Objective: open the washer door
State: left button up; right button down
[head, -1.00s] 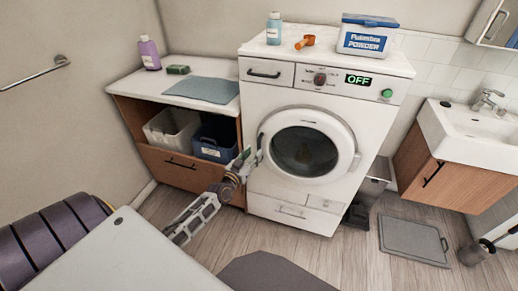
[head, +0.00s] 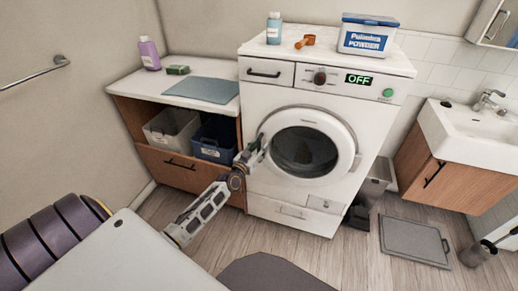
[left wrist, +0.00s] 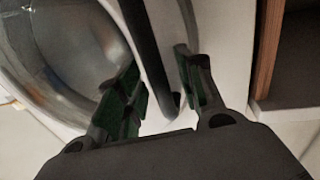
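The white washer (head: 225,0) is not marked there; its front panel (head: 330,88) shows a green "OFF" display. Its round door (head: 347,137) looks closed or nearly so, with dark glass in a white ring. My left gripper (head: 256,149) is at the door's left edge. In the left wrist view my left gripper (left wrist: 160,65) has its two fingers apart, with a dark bar (left wrist: 152,50), apparently the door handle, between them. I cannot tell whether either finger touches it. The door glass (left wrist: 60,45) fills the upper left there. My right gripper is not in view.
A wooden cabinet (head: 165,160) with a grey bin (head: 160,138) and a blue bin (head: 208,153) stands left of the washer. A powder box (head: 367,38) is on top. Floor before the washer is partly clear.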

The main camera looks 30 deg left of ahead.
pick_arm(q)
grip_shut()
jog(key=shift+s, duration=0.15)
dwell(0.5)
